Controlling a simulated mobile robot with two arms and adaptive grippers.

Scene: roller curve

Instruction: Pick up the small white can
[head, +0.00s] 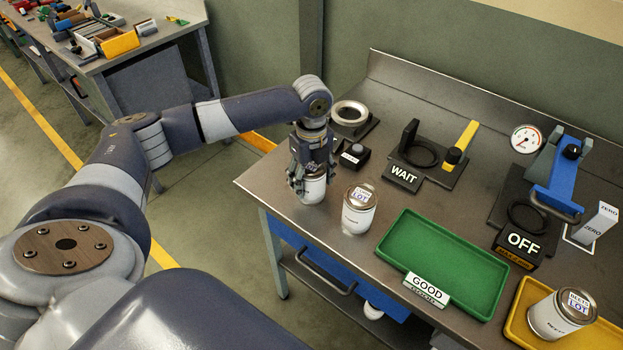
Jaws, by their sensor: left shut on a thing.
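My left gripper (311,166) comes down from above near the left end of the steel bench. It is shut on a small white can (313,190), whose lower part shows below the fingers. The fingers hide the can's top. I cannot tell whether the can touches the bench. Another white can (358,210) with a labelled lid stands upright on the bench just to the right of the held one. A third white can (556,314) stands in the yellow tray at the lower right. My right gripper is not in view.
A green tray (440,262) with a GOOD sign lies mid-bench. Behind stand a ring fixture (350,113), a WAIT fixture (403,176) with a yellow lever, and a blue press (556,182) with an OFF sign. The yellow tray (517,322) is at the right.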

